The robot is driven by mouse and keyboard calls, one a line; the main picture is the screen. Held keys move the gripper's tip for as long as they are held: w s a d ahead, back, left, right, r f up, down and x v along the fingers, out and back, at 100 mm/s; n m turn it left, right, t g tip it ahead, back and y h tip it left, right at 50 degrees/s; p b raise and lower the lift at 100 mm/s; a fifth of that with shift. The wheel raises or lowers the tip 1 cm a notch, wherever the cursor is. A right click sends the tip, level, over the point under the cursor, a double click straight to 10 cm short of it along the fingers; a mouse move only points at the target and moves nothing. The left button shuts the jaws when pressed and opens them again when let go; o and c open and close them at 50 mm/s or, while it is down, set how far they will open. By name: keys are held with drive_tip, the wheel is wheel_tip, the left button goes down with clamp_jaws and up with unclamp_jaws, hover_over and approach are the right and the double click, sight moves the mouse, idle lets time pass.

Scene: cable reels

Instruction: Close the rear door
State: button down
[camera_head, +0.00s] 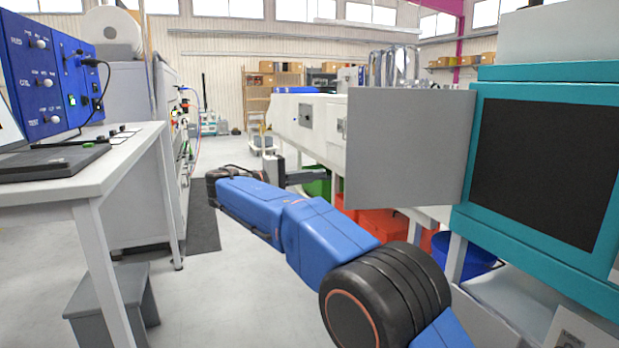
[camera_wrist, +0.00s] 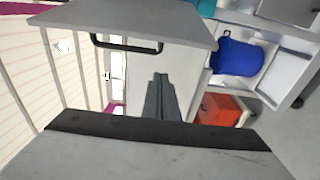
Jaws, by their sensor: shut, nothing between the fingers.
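The grey door (camera_head: 408,150) stands open, swung out to the left from the teal machine (camera_head: 477,100). In the head view its near face is plain, with no handle visible. In the wrist view the door (camera_wrist: 150,18) spans the top, with a black bar handle (camera_wrist: 125,44) on the face seen there. My gripper (camera_head: 335,178) is near the door's free left edge, pointing right in the head view. In the wrist view my gripper (camera_wrist: 160,78) has its fingers together and empty, below the door and handle. I cannot tell whether the fingertips touch the door.
A white workbench (camera_head: 85,180) with blue instruments stands at the left, a grey stool (camera_head: 112,295) beneath it. Orange bins (camera_head: 385,228) and a blue bin (camera_head: 468,258) sit below the machines at the right. A free floor aisle runs between the two sides.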

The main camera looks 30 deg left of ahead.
drive_tip(key=shift+w+d, duration=0.2)
drive_tip(key=shift+d, duration=0.75)
drive_tip(key=shift+w+d, duration=0.2)
drive_tip(key=shift+d, duration=0.7)
drive_tip(key=shift+w+d, duration=0.2)
drive_tip(key=shift+d, duration=0.75)
